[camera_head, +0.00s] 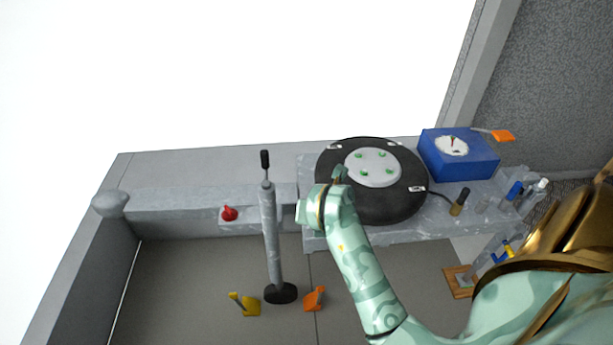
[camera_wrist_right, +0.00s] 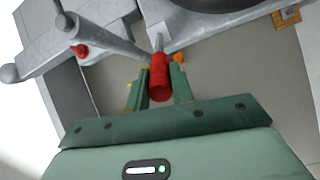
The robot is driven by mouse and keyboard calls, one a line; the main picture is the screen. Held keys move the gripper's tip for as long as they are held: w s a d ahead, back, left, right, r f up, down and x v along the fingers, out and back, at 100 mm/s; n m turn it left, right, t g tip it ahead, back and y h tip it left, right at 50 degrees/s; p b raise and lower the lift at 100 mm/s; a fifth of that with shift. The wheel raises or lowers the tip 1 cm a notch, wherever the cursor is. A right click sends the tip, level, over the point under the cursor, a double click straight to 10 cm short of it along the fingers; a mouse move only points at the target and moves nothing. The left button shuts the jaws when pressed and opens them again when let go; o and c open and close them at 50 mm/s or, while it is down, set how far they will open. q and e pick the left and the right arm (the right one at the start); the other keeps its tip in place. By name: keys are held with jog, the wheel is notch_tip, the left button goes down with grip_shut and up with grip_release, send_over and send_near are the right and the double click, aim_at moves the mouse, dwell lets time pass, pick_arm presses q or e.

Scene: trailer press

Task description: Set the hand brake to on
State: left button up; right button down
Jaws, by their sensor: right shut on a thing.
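The hand brake lever has a red grip (camera_wrist_right: 159,78) and a grey shaft that runs away from it towards the trailer's drawbar in the right wrist view. My right gripper (camera_wrist_right: 159,88) has its two green fingers on either side of the red grip and is shut on it. In the head view my right arm reaches in from the right, and its green wrist (camera_head: 325,208) hides the lever and the fingers. My left gripper is in neither view.
A jockey wheel post (camera_head: 271,240) stands left of my wrist, near a red knob (camera_head: 229,213) on the drawbar. A black wheel (camera_head: 385,208) and a blue gauge box (camera_head: 462,164) lie to the right. A yellow chock (camera_head: 248,305) and an orange chock (camera_head: 314,298) sit on the floor.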

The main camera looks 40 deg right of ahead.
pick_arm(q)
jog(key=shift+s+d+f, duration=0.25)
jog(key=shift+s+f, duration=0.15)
pick_arm(e)
jog(key=shift+s+a+f, duration=0.2)
jog(key=shift+s+f, duration=0.05)
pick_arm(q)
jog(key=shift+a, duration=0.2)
pick_arm(e)
jog(key=c, duration=1.2)
grip_release()
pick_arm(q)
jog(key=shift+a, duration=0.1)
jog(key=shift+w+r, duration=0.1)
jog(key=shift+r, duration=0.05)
pick_arm(e)
jog(key=shift+r, duration=0.15)
